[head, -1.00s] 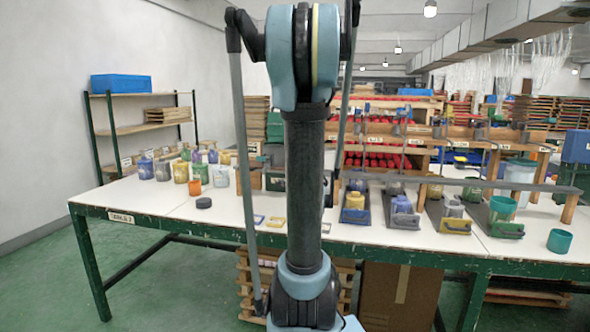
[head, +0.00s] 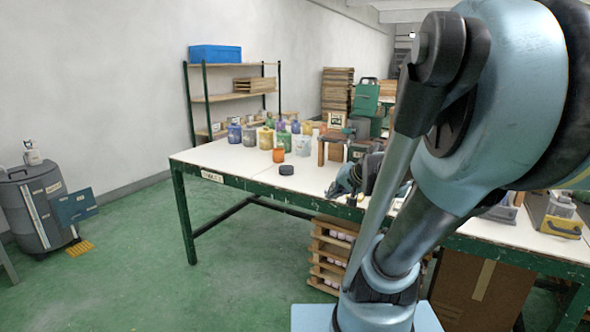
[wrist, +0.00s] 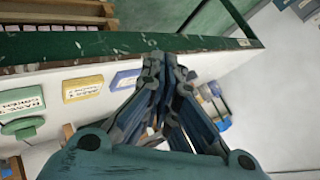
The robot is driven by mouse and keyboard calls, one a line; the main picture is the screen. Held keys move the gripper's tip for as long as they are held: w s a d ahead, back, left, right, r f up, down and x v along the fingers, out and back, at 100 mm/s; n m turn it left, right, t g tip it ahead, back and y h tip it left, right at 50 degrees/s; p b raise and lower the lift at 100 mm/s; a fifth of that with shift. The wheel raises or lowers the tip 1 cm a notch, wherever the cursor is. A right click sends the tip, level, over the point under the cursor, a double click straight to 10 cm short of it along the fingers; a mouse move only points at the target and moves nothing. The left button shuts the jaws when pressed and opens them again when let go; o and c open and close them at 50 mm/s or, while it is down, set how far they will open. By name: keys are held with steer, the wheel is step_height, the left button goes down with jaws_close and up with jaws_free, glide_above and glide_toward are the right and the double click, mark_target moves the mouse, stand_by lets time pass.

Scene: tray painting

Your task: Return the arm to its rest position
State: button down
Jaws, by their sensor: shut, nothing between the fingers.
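My arm fills the right side of the head view, its pale blue links leaning up to the right. My gripper (wrist: 165,62) shows in the wrist view with its dark blue fingers drawn together and nothing between them. The fingertips appear over the green table edge. In the head view, a dark blue part behind my arm, low over the white table (head: 225,155), looks like the wrist end; its fingertips are not clear there.
An orange cup (head: 279,154), a black disc (head: 286,170) and several jars stand on the table. Yellow (wrist: 83,88) and blue (wrist: 125,79) labelled pieces lie near its edge. A grey bin (head: 35,210) stands at the left. Green floor between bin and table is clear.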

steer(key=s+d+f+n+g+h, duration=0.2)
steer(key=s+d+f+g, duration=0.1)
steer(key=s, duration=0.5)
steer(key=s+d+f+n+g+h, duration=0.2)
steer(key=s+f, duration=0.3)
steer(key=s, duration=0.4)
steer(key=shift+s+d+g+h, duration=0.2)
steer(key=shift+d+g+h, duration=0.2)
steer(key=shift+d+g, duration=0.25)
steer(key=shift+w+f, duration=0.15)
steer(key=shift+w, duration=0.35)
